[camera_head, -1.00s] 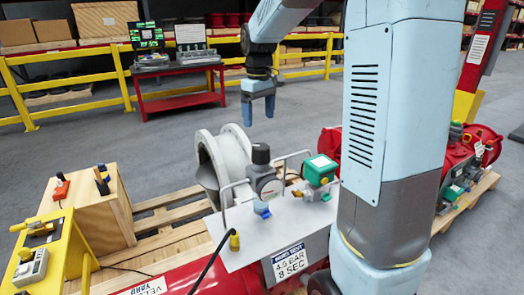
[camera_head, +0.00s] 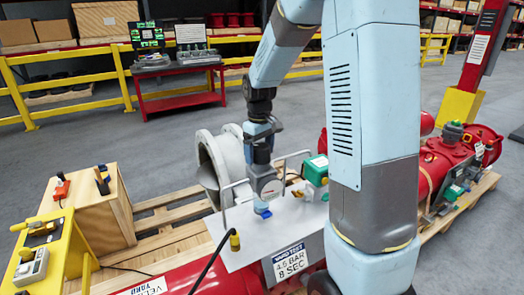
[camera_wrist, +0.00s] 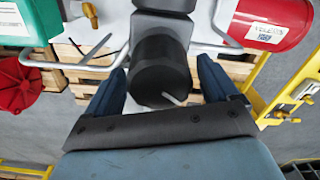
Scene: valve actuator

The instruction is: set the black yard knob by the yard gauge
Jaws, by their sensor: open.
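The black yard knob (camera_wrist: 158,70) is a dark upright cylinder with a pale mark near its lower edge in the wrist view. In the head view my gripper (camera_head: 260,152) points down over the knob and mostly hides it. My gripper is open, one blue finger on each side of the knob in the wrist view. Whether a finger touches the knob I cannot tell. The round white yard gauge (camera_head: 270,188) sits just below on the grey regulator body. Its face is small in the head view and its needle cannot be read.
A metal plate (camera_head: 240,245) carries the regulator, with bent metal rails beside it. A green box (camera_head: 314,170) is close on the right. A sign (camera_head: 290,262) reads 4.5 BAR 8 SEC.

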